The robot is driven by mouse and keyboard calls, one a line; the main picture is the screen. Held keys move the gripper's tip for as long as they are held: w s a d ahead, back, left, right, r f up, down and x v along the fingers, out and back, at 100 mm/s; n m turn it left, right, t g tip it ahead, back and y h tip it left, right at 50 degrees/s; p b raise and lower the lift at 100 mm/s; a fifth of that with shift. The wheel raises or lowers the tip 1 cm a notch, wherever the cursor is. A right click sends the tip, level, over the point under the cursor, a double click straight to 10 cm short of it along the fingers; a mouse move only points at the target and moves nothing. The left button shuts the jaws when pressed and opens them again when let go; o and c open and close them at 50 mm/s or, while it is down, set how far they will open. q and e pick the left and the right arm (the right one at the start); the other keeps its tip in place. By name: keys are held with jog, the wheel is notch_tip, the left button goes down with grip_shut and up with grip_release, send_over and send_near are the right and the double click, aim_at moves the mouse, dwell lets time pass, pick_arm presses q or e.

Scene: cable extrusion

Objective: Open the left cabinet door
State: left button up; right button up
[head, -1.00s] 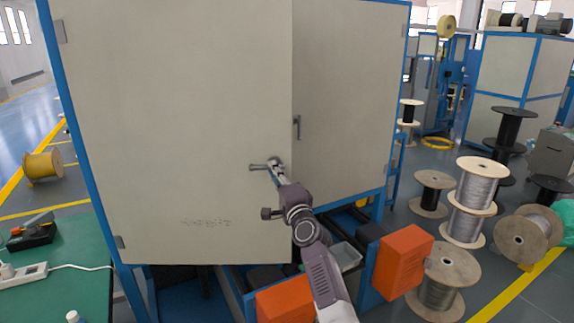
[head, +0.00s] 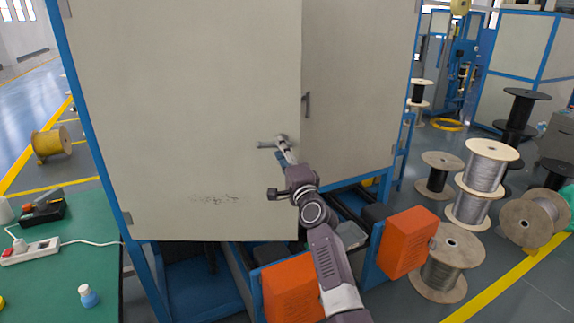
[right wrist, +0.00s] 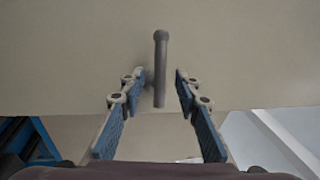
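The left cabinet door (head: 180,110) is a large beige panel that stands partly open, its free edge swung out in front of the right cabinet door (head: 360,90). Its bar handle (head: 267,145) sticks out near the free edge. My right gripper (head: 281,142) is at this handle. In the right wrist view the handle (right wrist: 160,70) stands between the two open fingers of the right gripper (right wrist: 161,82), with a visible gap on each side. The door panel (right wrist: 70,50) fills the upper part of that view. My left gripper is not in view.
Two orange boxes (head: 292,288) (head: 408,243) stand below the doors near my right arm. Several cable spools (head: 484,165) stand on the floor at right. A green table (head: 60,265) with a power strip (head: 30,251) and small bottle (head: 88,296) is at lower left.

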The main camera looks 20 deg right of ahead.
jog(key=s+f, duration=0.2)
jog(key=s, duration=0.9)
jog(key=shift+a, duration=0.2)
jog(key=shift+w, duration=0.1)
